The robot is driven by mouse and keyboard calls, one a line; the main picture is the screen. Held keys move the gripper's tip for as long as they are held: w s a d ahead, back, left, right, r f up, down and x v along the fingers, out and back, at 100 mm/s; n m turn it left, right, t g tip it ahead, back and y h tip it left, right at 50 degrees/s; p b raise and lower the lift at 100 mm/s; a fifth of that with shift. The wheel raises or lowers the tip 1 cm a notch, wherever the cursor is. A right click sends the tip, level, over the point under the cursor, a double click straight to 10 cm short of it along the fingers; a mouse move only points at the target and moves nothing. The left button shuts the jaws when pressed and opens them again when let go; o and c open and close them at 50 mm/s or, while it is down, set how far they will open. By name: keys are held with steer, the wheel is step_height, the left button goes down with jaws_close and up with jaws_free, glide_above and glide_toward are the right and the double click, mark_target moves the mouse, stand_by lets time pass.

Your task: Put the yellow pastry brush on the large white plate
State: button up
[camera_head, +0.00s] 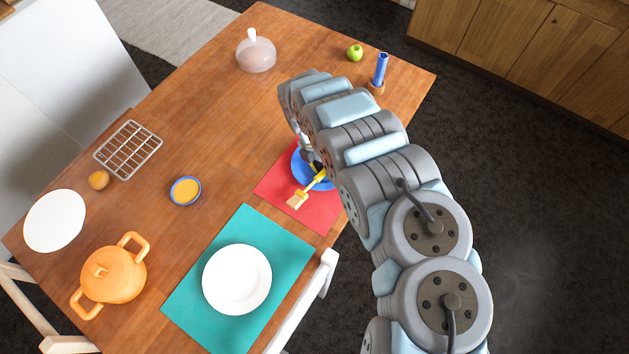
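The yellow pastry brush (311,187) lies at a slant across the edge of a blue plate (304,176). Its pale bristles point down-left over the red mat (276,187). My gripper (313,163) is low over the blue plate, at the handle end of the brush. My arm hides part of the plate and much of the gripper, so I cannot tell whether its fingers touch the brush. A round white plate (237,279) lies empty on the teal mat (186,309). Another white plate (55,220) lies empty at the table's left edge; which is larger is unclear.
A cloche (256,53), green apple (355,53) and blue cylinder (380,70) are at the back. A chair back (305,305) borders the teal mat.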

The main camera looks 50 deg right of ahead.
jaws_close()
steer(key=shift+r+p, duration=0.5)
steer(key=shift+r, duration=0.05)
steer(key=r+p, duration=0.3)
steer(key=shift+s+a+r, duration=0.15)
steer(key=shift+s, duration=0.05)
steer(key=s+a+r+p, duration=0.3)
steer(key=s+r+p, duration=0.1)
steer(key=p, duration=0.7)
steer(key=s+a+r+p, duration=0.3)
steer(key=s+p, duration=0.4)
steer(key=p, duration=0.4)
steer(key=shift+s+a+r+p, duration=0.25)
steer(key=shift+r+p, duration=0.1)
steer(key=shift+r, duration=0.55)
